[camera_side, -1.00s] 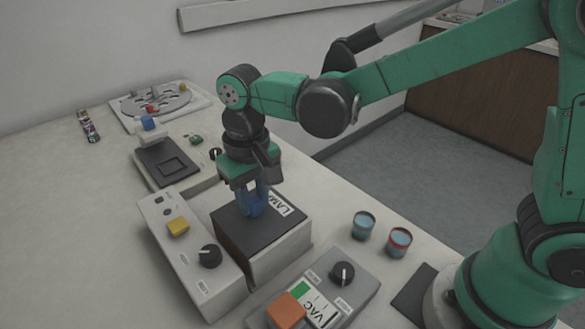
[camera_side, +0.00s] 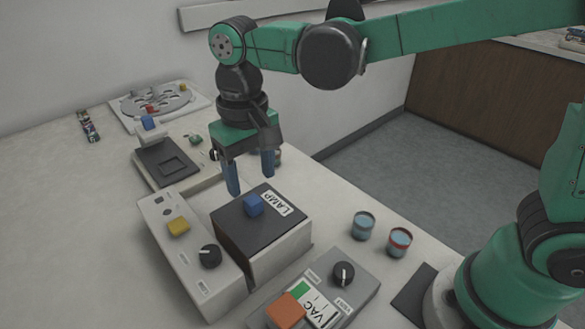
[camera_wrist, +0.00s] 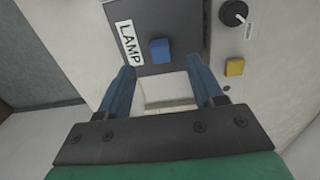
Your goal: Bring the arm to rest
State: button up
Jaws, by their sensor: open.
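My gripper (camera_side: 250,178) is open and empty, raised above the back edge of the lamp box. In the side view its two blue fingers point down, spread apart. The lamp box (camera_side: 240,232) has a dark top, a LAMP label and a blue knob (camera_side: 254,205) standing on it, clear of the fingers. The wrist view shows the open fingers (camera_wrist: 166,90) with the blue knob (camera_wrist: 160,50) ahead of them.
A control panel with a yellow button (camera_side: 178,226) and black dial stands left of the lamp box. A VAC unit (camera_side: 318,308) is in front. Two cups (camera_side: 363,225) stand to the right. A press station (camera_side: 168,163) and a round tray (camera_side: 160,102) are behind.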

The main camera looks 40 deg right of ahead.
jog(key=shift+r, duration=0.35)
jog(key=shift+d+r, duration=0.1)
jog(key=shift+d, duration=0.25)
jog(key=s+d+t, duration=0.5)
jog(key=d+t, duration=0.2)
jog(key=d, duration=0.6)
jog(key=shift+s+f, duration=0.15)
jog(key=shift+f, duration=0.15)
dwell(0.6)
